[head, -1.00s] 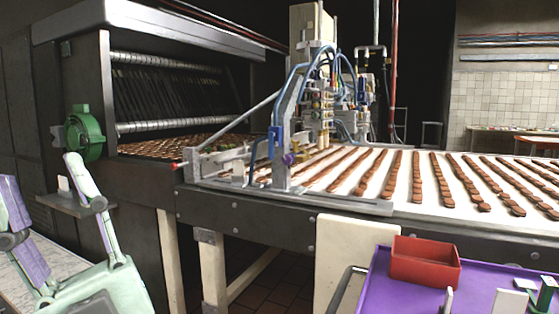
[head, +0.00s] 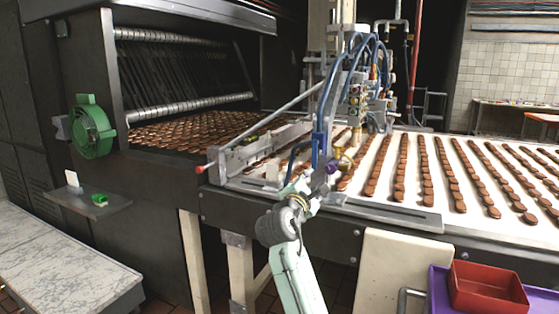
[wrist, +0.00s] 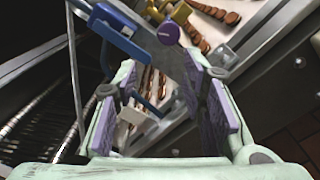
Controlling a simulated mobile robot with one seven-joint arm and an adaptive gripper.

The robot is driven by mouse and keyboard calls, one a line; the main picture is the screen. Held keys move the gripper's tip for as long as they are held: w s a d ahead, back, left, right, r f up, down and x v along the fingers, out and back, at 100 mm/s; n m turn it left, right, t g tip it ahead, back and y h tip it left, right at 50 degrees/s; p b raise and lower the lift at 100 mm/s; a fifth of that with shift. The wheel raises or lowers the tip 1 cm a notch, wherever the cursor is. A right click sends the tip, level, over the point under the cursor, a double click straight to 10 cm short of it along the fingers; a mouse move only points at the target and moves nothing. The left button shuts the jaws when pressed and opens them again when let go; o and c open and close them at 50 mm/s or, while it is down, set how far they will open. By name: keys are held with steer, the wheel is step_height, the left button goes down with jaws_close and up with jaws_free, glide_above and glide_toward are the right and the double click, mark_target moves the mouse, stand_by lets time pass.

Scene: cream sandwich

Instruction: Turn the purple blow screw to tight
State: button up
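The purple blow screw (head: 332,167) is a small round knob on the front of the depositor machine, beside the conveyor. In the wrist view the purple screw (wrist: 168,33) shows near the top centre, just beyond my fingertips. My gripper (wrist: 160,68) is open, with its purple-padded fingers apart and nothing held between them. In the head view my gripper (head: 303,192) is just left of and below the screw. I cannot tell whether a fingertip touches it. The screw's tightness does not show.
A blue bracket (wrist: 118,32) and metal frame bars lie close around my fingers. The white conveyor (head: 430,200) carries rows of brown biscuits. A red bin (head: 487,287) sits on a purple surface at the lower right. A green wheel (head: 92,130) is on the oven's side.

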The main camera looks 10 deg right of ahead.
mark_target(330, 170)
steer(key=p+x, duration=0.1)
steer(key=x, duration=0.2)
steer(key=d+p+x, duration=0.1)
steer(key=x, duration=0.3)
steer(key=s+p+x, duration=0.1)
steer(key=x, duration=0.3)
steer(key=shift+w+d+f+p, duration=0.2)
steer(key=shift+w+d+p, duration=0.05)
steer(key=shift+d+p, duration=0.1)
steer(key=shift+a, duration=0.1)
steer(key=c, duration=0.9)
